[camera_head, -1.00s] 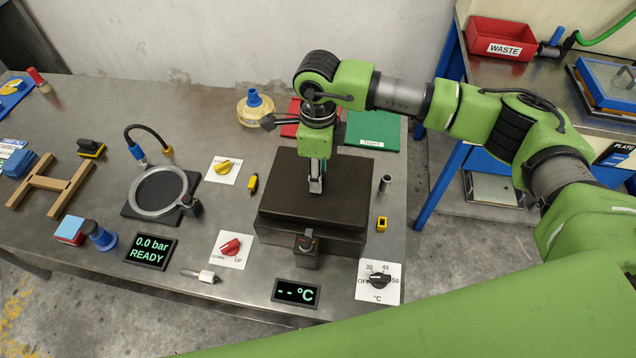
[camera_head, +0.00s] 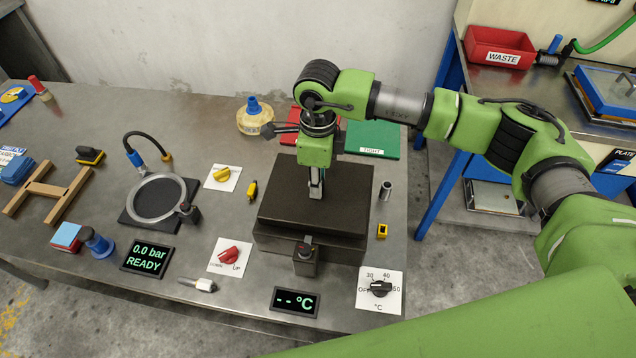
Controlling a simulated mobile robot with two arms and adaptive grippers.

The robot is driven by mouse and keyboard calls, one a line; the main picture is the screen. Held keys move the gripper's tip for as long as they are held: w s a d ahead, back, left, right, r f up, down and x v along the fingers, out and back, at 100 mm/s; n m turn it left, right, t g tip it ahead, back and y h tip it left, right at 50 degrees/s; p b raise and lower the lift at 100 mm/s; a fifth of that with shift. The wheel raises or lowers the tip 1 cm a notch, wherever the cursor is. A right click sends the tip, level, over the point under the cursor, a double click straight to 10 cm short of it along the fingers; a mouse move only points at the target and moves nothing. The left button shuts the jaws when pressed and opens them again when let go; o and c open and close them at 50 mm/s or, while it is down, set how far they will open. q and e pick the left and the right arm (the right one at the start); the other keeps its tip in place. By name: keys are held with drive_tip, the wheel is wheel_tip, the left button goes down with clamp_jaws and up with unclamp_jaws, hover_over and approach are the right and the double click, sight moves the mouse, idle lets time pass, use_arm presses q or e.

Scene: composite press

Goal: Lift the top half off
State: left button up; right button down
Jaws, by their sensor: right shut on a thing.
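The dark brown-black block (camera_head: 345,195) stands on the grey table with a broad flat top slab over a lower body. I cannot tell a gap between the two halves. A small dark post with a knob (camera_head: 306,256) stands at its front. My right gripper (camera_head: 316,190) points straight down over the middle of the slab. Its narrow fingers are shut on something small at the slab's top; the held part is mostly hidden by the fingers. My left gripper is not in view.
A red lever plate (camera_head: 229,257), a temperature display (camera_head: 295,302) and a dial (camera_head: 379,290) sit near the front edge. A metal cylinder (camera_head: 386,191) and a yellow piece (camera_head: 382,231) stand right of the block. A green mat (camera_head: 372,139) lies behind it.

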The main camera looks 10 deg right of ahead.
drive_tip(key=shift+r, duration=0.15)
idle(0.6)
drive_tip(key=shift+r+p, duration=1.3)
drive_tip(key=shift+r, duration=1.4)
